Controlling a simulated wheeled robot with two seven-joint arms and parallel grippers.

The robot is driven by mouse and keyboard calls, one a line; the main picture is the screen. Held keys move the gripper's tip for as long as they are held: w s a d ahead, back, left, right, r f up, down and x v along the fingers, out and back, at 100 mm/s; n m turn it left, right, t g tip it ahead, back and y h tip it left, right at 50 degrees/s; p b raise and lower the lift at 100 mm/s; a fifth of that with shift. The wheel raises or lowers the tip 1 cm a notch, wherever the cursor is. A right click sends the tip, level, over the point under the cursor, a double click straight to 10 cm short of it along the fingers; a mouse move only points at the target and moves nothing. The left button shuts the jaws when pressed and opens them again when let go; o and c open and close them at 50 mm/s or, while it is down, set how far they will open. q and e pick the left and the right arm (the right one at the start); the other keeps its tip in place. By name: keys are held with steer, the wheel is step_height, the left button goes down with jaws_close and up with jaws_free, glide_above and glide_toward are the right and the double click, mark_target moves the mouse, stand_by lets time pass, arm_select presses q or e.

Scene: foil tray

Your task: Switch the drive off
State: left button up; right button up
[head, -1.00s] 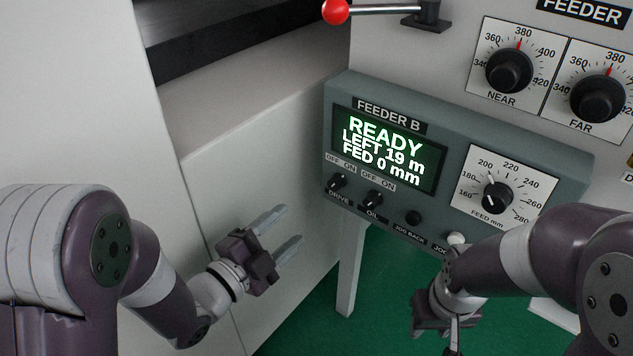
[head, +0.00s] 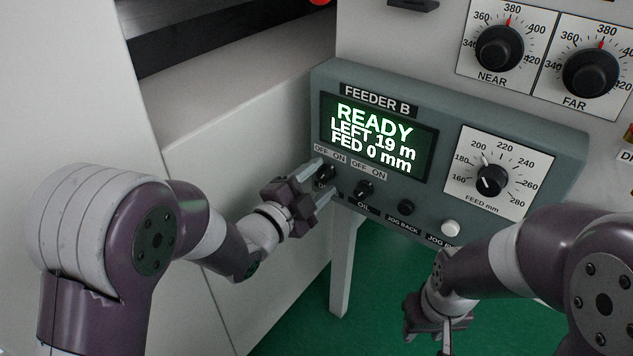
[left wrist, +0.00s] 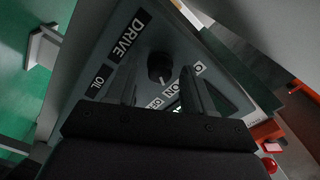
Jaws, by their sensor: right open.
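The DRIVE switch (head: 327,172) is a small black knob on the grey FEEDER B box (head: 450,105), partly hidden by my left gripper in the head view. In the left wrist view the knob (left wrist: 158,67) lies between my two fingers, its white mark toward ON. My left gripper (head: 325,178) is open around or just in front of it; contact cannot be told. The display (head: 375,135) reads READY, LEFT 19 m, FED 0 mm. My right gripper (head: 428,318) is open, low and below the box.
The OIL switch (head: 364,188) sits close right of the DRIVE switch. Further right are the JOG BACK button (head: 406,207), a white button (head: 450,228) and the FEED dial (head: 491,181). The NEAR (head: 499,48) and FAR (head: 590,73) dials are above. A pale machine wall (head: 265,120) stands left.

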arm_select(q)
jaws_close()
steer(key=c, duration=0.8)
jaws_free()
steer(key=shift+n, duration=0.3)
steer(key=n+p, duration=0.2)
steer(key=n, duration=0.3)
steer(key=shift+r+p, duration=0.1)
steer(key=shift+p, duration=0.2)
steer(key=n+p, duration=0.1)
steer(key=n, duration=0.2)
steer(key=shift+n, duration=0.3)
steer(key=shift+n+p, duration=0.9)
steer(key=shift+n, duration=0.5)
steer(key=o, duration=1.1)
steer(key=shift+c, duration=0.2)
